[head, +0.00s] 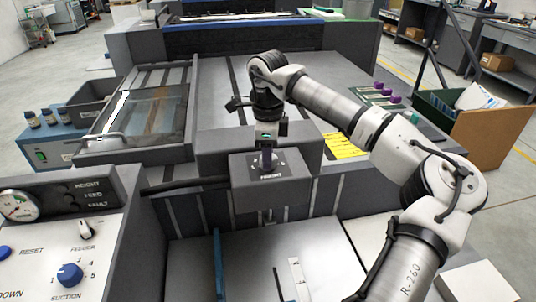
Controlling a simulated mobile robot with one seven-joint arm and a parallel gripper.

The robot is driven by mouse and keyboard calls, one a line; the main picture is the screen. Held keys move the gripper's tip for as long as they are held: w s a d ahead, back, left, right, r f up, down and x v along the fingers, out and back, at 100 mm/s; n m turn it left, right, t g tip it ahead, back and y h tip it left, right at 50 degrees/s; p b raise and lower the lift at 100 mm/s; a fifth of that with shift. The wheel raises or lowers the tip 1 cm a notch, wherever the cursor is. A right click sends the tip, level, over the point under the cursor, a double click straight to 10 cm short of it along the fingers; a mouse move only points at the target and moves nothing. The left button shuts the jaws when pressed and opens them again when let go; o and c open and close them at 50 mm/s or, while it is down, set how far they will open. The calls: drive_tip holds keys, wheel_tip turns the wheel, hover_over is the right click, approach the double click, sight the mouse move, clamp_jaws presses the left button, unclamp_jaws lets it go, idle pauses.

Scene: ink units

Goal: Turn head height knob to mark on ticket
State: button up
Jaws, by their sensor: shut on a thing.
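The head height knob (267,160) is a small dark blue knob on the top face of a grey box (258,195) in the middle of the head view. White marks ring it, and the lettering below it is too small to read surely. My gripper (267,146) comes down from above and is shut on the knob. The gripper hides the knob's upper part, and I cannot tell its pointer's setting. A yellow sheet (345,146) with dark lines lies to the right of the box. I cannot tell whether it is the ticket.
A control panel (60,235) with a gauge and a blue suction knob (69,274) stands at front left. A glazed cover (145,110) is left of the box. A blue upright bar (218,265) stands in front.

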drive_tip(key=n, duration=1.1)
drive_tip(key=shift+n, duration=0.4)
idle(0.4)
drive_tip(key=o, duration=1)
drive_tip(key=shift+r, duration=0.15)
wheel_tip(320, 180, up, 14)
drive_tip(key=shift+f+b, duration=0.2)
drive_tip(key=shift+b, duration=0.1)
